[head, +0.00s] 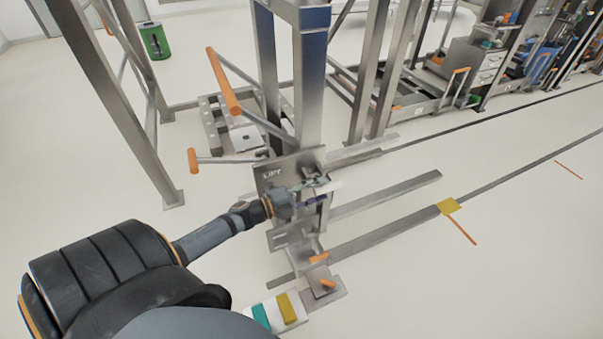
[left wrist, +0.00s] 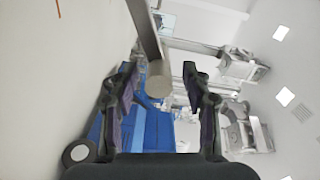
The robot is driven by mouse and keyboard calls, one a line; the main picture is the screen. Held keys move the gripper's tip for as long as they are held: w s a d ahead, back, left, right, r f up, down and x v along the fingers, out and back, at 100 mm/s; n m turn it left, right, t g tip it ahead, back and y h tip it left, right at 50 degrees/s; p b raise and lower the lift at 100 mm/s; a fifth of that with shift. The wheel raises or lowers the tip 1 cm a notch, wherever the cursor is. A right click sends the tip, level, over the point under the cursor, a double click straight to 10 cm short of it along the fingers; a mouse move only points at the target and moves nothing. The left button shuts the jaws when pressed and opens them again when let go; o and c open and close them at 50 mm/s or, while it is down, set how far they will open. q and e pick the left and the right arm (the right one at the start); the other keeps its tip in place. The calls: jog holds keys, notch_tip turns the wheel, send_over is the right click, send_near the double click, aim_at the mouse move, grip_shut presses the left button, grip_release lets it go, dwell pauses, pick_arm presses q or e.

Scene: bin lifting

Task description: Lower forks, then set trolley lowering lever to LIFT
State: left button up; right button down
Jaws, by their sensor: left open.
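The metal trolley (head: 311,85) stands upright in the middle of the head view. Its plate (head: 270,178) carries the word LIFT. My left gripper (head: 318,191) is in front of the mast, just right of that plate, and partly covers it. In the left wrist view the gripper (left wrist: 158,88) is open, with a round-ended grey rod (left wrist: 159,80) showing between its fingers; I cannot tell whether they touch it. Long flat bars (head: 385,196) extend right, low over the floor; I cannot tell which are the forks. The lowering lever is not clearly identifiable. My right gripper is not in view.
Orange-ended handles (head: 223,81) and (head: 193,161) stick out left of the mast. Small orange-topped parts (head: 318,258) sit low at its front. A green bin (head: 155,42) stands at the back left. Shelves and equipment line the back right. The right floor is mostly clear.

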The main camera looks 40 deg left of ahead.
pick_arm(q)
jog(key=v, duration=0.7)
dwell(0.7)
